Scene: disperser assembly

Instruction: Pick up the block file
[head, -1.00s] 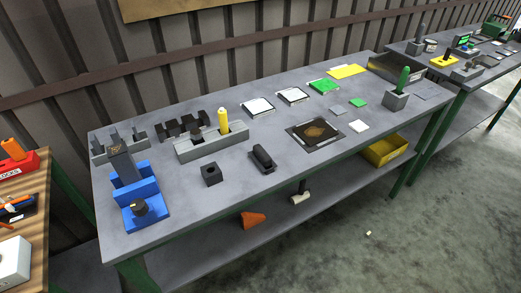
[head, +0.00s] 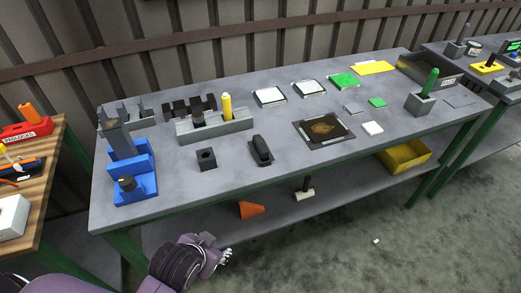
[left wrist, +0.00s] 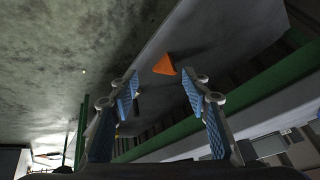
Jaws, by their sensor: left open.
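I cannot tell for certain which item is the block file. A small black block-shaped tool (head: 262,151) lies on the front of the grey workbench (head: 330,165). A green-handled tool (head: 431,81) stands upright in a grey block (head: 419,103) at the right end. A yellow-handled tool (head: 227,107) stands in a long grey holder (head: 205,132). My left gripper (head: 226,256) is below and in front of the bench edge, apart from all of these. In the left wrist view, its blue-padded fingers (left wrist: 160,84) are spread and empty. My right gripper is not in view.
A blue fixture (head: 135,178) stands at the bench's left end, with a small black cube (head: 206,158) nearer the middle. An orange piece (head: 252,209) and a yellow bin (head: 412,156) are on the lower shelf. A wooden table (head: 52,185) is at left.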

